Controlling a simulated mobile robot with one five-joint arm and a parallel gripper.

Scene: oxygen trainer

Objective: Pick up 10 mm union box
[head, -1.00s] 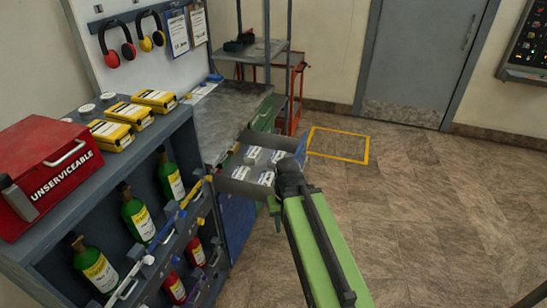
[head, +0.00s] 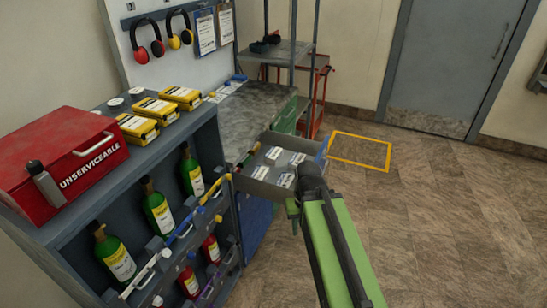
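Several small white boxes with dark labels lie in an open grey drawer (head: 262,187) to the right of the bottle rack. One white box (head: 285,180) is near the drawer's front, close to my arm. Others, such as a second white box (head: 273,154), lie farther back. The labels are too small to read, so I cannot tell which is the 10 mm union box. My green arm reaches up from the bottom right to the drawer's right side. My gripper (head: 312,178) is a dark shape there; its fingertips are hidden.
A rack holds green bottles (head: 158,208) and red bottles. A red UNSERVICEABLE box (head: 62,160) and yellow boxes (head: 160,109) stand on top. A grey worktop (head: 250,112) is behind the drawer. The floor to the right, with a yellow square (head: 360,150), is clear.

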